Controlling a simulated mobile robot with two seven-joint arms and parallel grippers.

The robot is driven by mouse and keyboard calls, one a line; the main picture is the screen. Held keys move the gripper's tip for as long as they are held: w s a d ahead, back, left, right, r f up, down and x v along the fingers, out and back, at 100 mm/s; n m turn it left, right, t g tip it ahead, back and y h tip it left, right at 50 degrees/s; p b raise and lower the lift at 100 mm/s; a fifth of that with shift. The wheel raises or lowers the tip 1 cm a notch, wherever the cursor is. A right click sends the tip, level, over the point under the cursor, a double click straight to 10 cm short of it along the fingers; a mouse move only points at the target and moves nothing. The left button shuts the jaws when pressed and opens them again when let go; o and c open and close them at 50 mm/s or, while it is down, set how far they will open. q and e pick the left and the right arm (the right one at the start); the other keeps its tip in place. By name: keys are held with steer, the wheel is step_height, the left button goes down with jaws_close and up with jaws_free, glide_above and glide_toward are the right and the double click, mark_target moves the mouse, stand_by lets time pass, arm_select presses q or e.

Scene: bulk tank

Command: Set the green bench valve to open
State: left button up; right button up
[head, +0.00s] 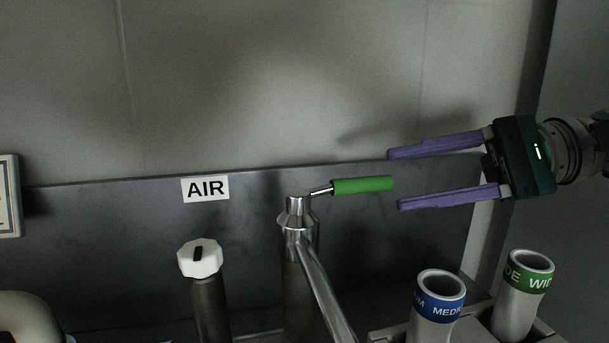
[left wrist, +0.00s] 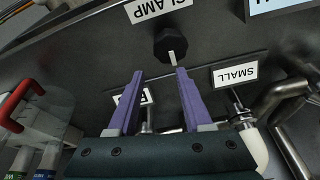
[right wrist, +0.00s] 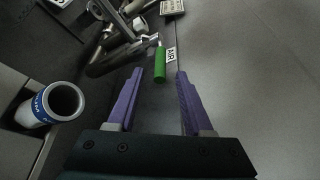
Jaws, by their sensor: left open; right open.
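The green bench valve has a green lever handle (head: 362,185) on a thin metal stem, pointing right from a steel valve body (head: 297,215). My right gripper (head: 394,179) is open, its purple fingers just right of the handle's free end, one above and one below its line. The right wrist view shows the green handle (right wrist: 160,64) ahead, between the lines of the open fingers (right wrist: 158,73) and apart from them. My left gripper (left wrist: 158,72) is open and empty in the left wrist view, facing a black knob (left wrist: 171,46) below a CLAMP label. It is outside the head view.
A white knob (head: 200,258) stands on a post left of the valve, below an AIR label (head: 205,188). A steel pipe (head: 325,290) runs forward from the valve. Blue-banded (head: 437,298) and green-banded (head: 523,280) tubes stand below my right gripper. Free room lies above the handle.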

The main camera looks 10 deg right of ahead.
mark_target(385, 181)
steer(key=x, duration=0.6)
jaws_close()
stand_by(0.3)
stand_by(1.0)
